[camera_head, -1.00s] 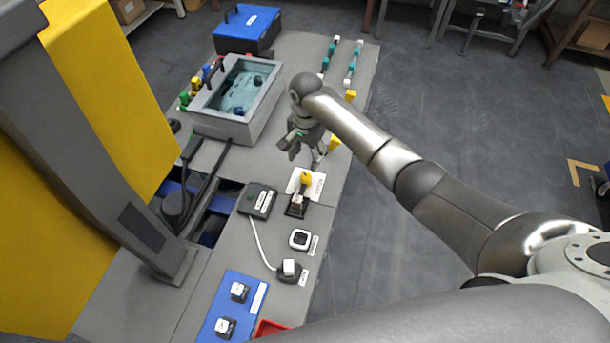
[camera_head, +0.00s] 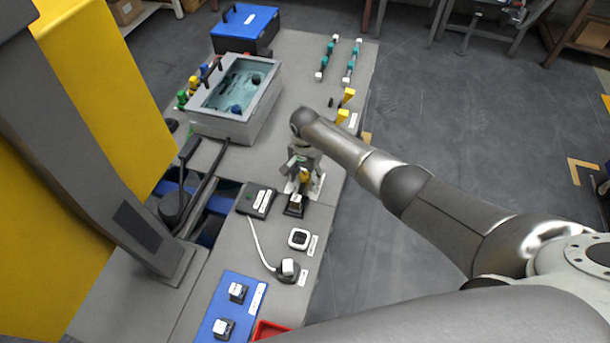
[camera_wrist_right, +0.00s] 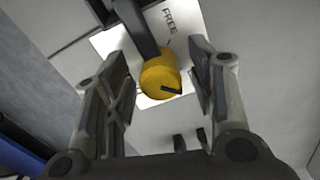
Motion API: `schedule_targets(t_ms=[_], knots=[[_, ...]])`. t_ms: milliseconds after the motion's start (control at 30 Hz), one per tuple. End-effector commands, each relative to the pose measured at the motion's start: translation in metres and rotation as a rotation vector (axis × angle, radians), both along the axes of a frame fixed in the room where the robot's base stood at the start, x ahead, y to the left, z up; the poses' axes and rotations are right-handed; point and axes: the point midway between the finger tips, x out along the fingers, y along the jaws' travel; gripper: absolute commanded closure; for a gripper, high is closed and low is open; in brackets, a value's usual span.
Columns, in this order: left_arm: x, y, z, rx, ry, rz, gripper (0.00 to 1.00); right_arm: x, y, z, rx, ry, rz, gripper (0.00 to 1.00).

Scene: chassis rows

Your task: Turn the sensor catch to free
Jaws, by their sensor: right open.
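The sensor catch has a round yellow knob (camera_wrist_right: 160,77) with a dark mark on its face, in the right wrist view. Behind it is a white plate (camera_wrist_right: 187,18) with the word FREE printed near its top. In the head view the yellow knob (camera_head: 304,176) stands at the bench's right side, just behind a small black block with a white top (camera_head: 295,203). My right gripper (camera_wrist_right: 163,88) is open, with one finger on each side of the knob. Gaps show between the fingers and the knob. In the head view my right gripper (camera_head: 304,178) is over the catch. My left gripper is not in view.
A grey box with a clear lid (camera_head: 235,95) and a blue case (camera_head: 245,28) stand farther back. Nearer are a dark box with a cable (camera_head: 257,200), a white square button (camera_head: 299,238) and a blue panel (camera_head: 234,295). Two yellow pieces (camera_head: 343,116) stand at the right edge.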

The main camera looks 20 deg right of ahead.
Motion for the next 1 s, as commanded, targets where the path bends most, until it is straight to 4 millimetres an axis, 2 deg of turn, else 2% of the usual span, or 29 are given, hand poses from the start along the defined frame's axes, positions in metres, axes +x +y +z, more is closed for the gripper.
schedule_targets(t_ms=[100, 467, 767, 1000], knots=[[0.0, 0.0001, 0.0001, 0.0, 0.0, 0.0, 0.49, 0.0002, 0.0003, 0.0004, 0.001, -0.001, 0.0, 0.5], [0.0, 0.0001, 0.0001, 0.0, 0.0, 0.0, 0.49, 0.0002, 0.0003, 0.0006, 0.001, -0.001, 0.0, 0.95], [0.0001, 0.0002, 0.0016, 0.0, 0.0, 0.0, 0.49, 0.0002, 0.0003, 0.0011, 0.001, -0.001, 0.038, 0.95], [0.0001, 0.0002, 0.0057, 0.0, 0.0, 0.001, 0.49, 0.0003, 0.0012, 0.0019, 0.002, -0.001, 0.177, 0.95]])
